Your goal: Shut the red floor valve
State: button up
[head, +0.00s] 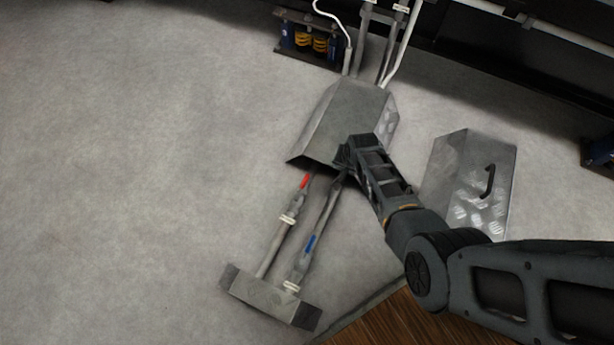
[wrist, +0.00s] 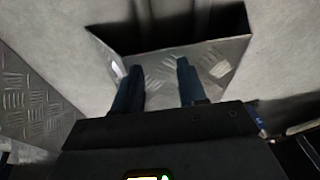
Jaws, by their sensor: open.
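The red valve handle (head: 304,181) shows in the head view on the left of two floor pipes, just outside the front edge of a sloped metal cover (head: 345,112). It appears to lie roughly along its pipe. A blue handle (head: 310,243) is on the right pipe. My gripper (head: 343,157) is at the cover's front edge, to the right of and above the red handle in the picture. In the wrist view my gripper (wrist: 158,80) has its two fingers apart, with bare tread-plate metal between them and nothing held. I cannot make out the red handle there.
A second metal cover with a black handle (head: 490,181) sits right of my arm. A metal block (head: 268,298) ends the pipes at the front. Pipes and a dark genset frame (head: 310,45) stand at the back. The floor (head: 130,170) on the left is clear.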

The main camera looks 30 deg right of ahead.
jog(key=g+y, duration=0.1)
jog(key=y, duration=0.1)
send_near(306, 180)
jog(key=shift+m, duration=0.4)
jog(key=f+b, duration=0.2)
jog(key=w+f+b, duration=0.1)
jog(key=f+b, duration=0.1)
jog(key=f, duration=0.1)
jog(key=f+b, duration=0.2)
jog(key=f, duration=0.1)
jog(key=shift+w+a+b, duration=0.3)
jog(key=shift+a+b, duration=0.1)
grip_shut()
